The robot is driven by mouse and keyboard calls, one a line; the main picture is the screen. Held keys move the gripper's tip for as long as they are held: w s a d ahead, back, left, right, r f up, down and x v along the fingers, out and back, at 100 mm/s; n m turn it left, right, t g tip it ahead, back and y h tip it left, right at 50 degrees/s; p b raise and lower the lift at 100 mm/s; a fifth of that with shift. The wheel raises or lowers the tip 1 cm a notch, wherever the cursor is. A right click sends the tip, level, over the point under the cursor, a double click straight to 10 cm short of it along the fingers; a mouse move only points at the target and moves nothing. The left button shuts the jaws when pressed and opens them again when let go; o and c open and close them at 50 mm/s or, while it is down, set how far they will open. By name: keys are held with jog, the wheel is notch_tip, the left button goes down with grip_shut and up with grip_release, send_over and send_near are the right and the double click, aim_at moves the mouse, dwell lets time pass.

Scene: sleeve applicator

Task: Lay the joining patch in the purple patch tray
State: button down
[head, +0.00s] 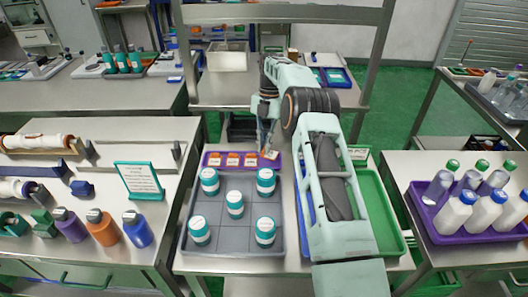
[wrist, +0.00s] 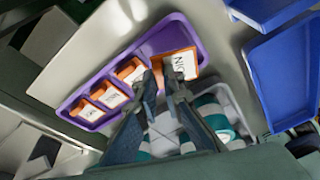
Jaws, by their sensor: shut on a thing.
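The purple patch tray (head: 206,160) lies behind the grey bottle tray in the head view; its rim also shows in the wrist view (wrist: 182,22). Three orange patches with white labels (head: 232,159) lie in a row in it, toward its left end. My gripper (head: 267,154) is shut on another orange patch, the joining patch (wrist: 181,66), at the tray's right end. In the wrist view this patch is tilted and looks larger than the others. Whether it touches the tray floor I cannot tell. My fingers (wrist: 162,82) cover part of it.
A green tray (head: 384,210) and a blue tray (wrist: 290,75) lie to the right in the head view, partly behind my arm. A teal sign (head: 139,181) stands at left.

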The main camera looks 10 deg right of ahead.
jog(key=shift+w+f, duration=0.2)
jog(key=shift+f, duration=0.1)
jog(key=x, duration=0.2)
jog(key=shift+w+d+f+p, duration=0.1)
jog(key=shift+w+f+p, duration=0.1)
jog(key=shift+f+p, duration=0.25)
jog(key=c, duration=2.5)
grip_release()
jog(key=shift+f, duration=0.3)
jog(key=shift+o, duration=0.8)
jog(key=shift+r, duration=0.1)
jog(key=shift+r, duration=0.1)
jog(key=p+v, duration=0.1)
jog(key=v, duration=0.5)
jog(key=shift+r, duration=0.15)
jog(key=shift+w+d+r+p, duration=0.15)
jog(key=shift+r+p, duration=0.5)
jog(key=shift+p, duration=0.4)
